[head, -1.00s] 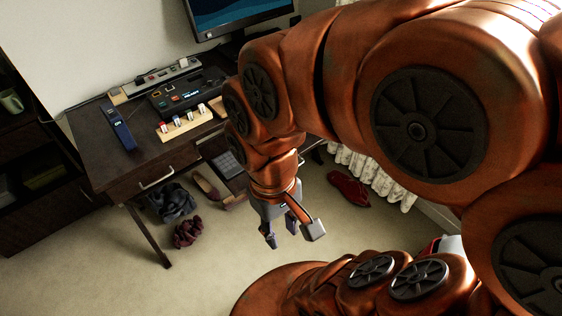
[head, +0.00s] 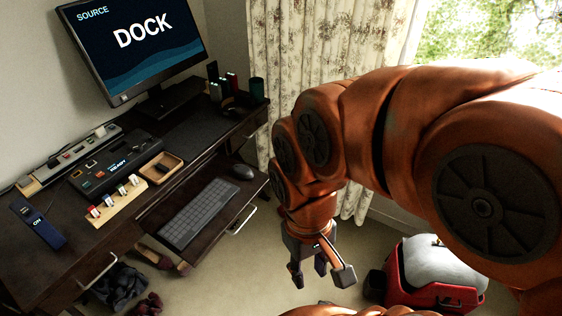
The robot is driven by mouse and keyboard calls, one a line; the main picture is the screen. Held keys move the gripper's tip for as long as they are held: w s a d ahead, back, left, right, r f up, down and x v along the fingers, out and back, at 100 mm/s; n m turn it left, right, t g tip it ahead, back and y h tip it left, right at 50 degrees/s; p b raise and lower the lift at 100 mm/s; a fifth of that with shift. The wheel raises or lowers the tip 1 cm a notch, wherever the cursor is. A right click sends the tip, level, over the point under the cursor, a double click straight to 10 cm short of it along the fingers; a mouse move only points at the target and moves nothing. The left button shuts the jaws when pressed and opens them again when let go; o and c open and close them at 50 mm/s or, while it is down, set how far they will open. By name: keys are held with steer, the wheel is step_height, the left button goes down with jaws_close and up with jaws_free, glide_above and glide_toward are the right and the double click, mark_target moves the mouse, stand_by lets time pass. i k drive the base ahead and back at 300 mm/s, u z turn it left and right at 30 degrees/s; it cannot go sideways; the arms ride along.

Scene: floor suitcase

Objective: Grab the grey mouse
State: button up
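My gripper (head: 321,276) hangs over the floor to the right of the tray. It is pointing down, with its fingers spread and nothing seen between them. It is clear of the mouse, which is up and to the left of it in the picture. Nothing covers the mouse in this view.
The desk holds a monitor (head: 133,40), a dock unit (head: 116,163), a wooden tray (head: 160,182) and several small upright items. Floor between desk and suitcase is clear.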

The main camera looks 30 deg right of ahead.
mark_target(241, 172)
steer(key=z, duration=0.25)
steer(key=k, duration=0.5)
steer(key=u, duration=1.35)
steer(key=i, duration=1.1)
steer(key=z, duration=1.1)
